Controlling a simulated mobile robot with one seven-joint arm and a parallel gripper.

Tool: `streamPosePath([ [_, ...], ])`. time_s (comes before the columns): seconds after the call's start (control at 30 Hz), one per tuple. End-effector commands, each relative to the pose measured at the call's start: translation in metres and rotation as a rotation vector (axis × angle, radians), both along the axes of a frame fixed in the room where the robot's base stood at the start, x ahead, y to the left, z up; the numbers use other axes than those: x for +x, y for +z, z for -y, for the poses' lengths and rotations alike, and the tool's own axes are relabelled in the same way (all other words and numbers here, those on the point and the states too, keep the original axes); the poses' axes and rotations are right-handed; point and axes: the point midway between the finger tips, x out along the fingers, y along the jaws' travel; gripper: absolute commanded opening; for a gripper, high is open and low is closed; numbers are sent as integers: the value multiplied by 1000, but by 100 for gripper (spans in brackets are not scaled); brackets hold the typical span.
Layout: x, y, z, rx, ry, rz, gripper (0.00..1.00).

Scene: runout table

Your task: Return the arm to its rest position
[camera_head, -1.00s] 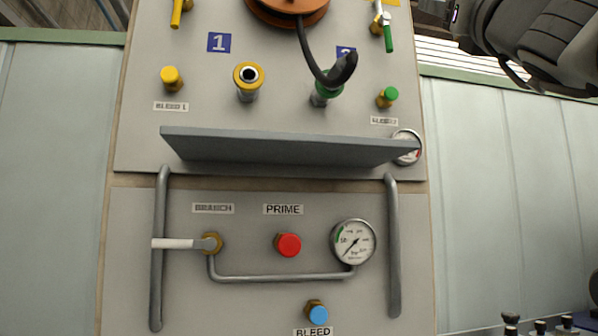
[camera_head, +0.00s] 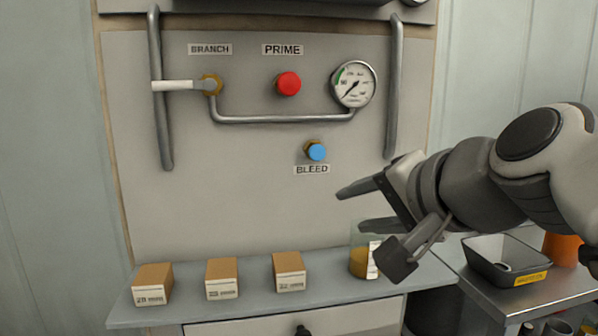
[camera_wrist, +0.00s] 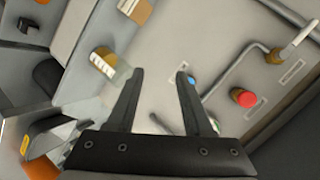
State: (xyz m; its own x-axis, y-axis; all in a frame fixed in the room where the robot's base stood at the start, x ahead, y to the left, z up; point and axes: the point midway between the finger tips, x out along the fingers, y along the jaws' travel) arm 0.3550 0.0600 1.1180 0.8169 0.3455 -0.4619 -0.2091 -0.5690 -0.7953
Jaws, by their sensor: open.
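My gripper (camera_head: 350,208) is on the right in the head view, in front of the grey panel (camera_head: 220,170). Its two dark fingers are apart with nothing between them, pointing left. My arm comes in from the right edge. In the wrist view the open fingers of my gripper (camera_wrist: 160,75) also show, with the panel beyond them. The blue bleed knob (camera_head: 316,151) is up and left of the fingers in the head view. In the wrist view that knob is partly hidden behind the right finger.
A grey shelf (camera_head: 190,308) below the panel holds several small boxes and a jar (camera_head: 359,262) close under my gripper. A dark tray (camera_head: 503,262) stands on a metal table at right. Handrails, the white branch lever (camera_head: 172,86), red prime knob (camera_head: 289,83) and gauge (camera_head: 354,84) stick out.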

Motion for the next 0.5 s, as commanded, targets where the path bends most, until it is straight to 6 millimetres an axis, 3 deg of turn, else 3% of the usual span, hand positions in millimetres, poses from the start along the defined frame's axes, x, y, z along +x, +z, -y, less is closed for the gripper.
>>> streamPosePath([
  [0.03, -13, -32, 2, -116, 45, -46, 51],
  [0.1, -31, -75, 9, -288, 116, -112, 51],
  [0.2, -59, -129, 24, -515, 224, -203, 51],
  [0.37, -106, -197, 55, -840, 408, -346, 51],
  [0.4, -113, -199, 62, -898, 444, -371, 51],
  [0.43, -110, -179, 61, -885, 433, -362, 51],
  [0.5, -109, -160, 60, -881, 429, -360, 51],
])
